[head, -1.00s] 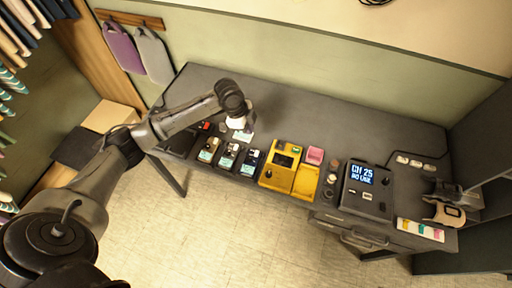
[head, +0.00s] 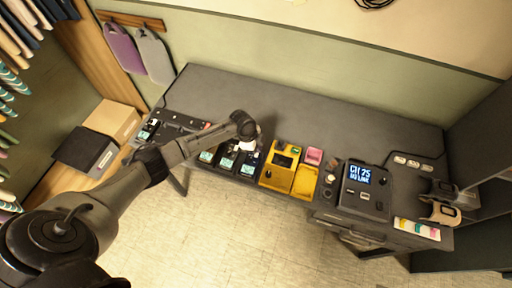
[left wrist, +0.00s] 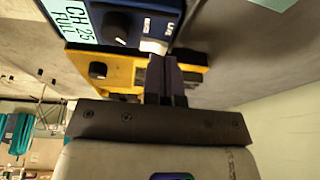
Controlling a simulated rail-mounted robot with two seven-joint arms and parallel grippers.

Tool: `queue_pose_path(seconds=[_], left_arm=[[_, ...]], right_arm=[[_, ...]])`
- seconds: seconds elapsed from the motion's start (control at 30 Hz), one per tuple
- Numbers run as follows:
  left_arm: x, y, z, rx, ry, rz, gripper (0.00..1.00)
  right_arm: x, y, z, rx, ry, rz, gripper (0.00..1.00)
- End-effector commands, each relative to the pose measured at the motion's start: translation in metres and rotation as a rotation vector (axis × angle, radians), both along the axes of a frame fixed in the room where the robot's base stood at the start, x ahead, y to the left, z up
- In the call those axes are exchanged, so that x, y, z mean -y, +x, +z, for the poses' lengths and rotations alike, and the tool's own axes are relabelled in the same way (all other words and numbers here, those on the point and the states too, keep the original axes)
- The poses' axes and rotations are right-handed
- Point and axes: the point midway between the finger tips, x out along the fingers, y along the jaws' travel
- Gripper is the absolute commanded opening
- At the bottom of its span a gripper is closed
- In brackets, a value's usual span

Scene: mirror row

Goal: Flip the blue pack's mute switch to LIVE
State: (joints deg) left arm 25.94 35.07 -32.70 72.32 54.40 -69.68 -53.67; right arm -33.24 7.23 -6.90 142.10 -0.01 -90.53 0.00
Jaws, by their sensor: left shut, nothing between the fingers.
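The blue pack (head: 249,169) is the rightmost of a row of small packs at the table's front edge. In the left wrist view the blue pack (left wrist: 113,27) fills the top, with a pale "CH 25 FULL" screen, a black knob and small white lettering beside a pale patch. My left gripper (head: 246,147) is over the far end of the blue pack. In the left wrist view its fingers (left wrist: 162,62) are shut, empty, and right at the pack's edge by the pale patch. The switch's position and any contact are unclear. My right gripper is out of view.
A yellow unit (head: 279,166) stands just right of the blue pack, with a pink block (head: 314,156) beyond it. A dark console (head: 365,190) with a lit screen is further right. Other packs (head: 207,156) stand close on the left. The table's back (head: 300,110) is clear.

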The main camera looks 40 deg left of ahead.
Motion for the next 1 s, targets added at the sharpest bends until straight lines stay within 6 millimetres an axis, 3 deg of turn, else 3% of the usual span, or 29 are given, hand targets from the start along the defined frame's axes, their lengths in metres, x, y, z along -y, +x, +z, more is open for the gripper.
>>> queue_pose_path(seconds=[0.53,0.67,1.0], left_arm=[[-0.001,0.001,-0.008,-0.001,0.000,0.000,0.00],[-0.002,0.005,-0.017,-0.051,-0.023,0.003,0.00],[-0.001,0.002,-0.013,-0.060,-0.025,0.000,0.00]], right_arm=[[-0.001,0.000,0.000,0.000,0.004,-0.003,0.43],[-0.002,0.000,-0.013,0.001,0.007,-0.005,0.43],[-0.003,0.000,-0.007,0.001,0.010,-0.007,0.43]])
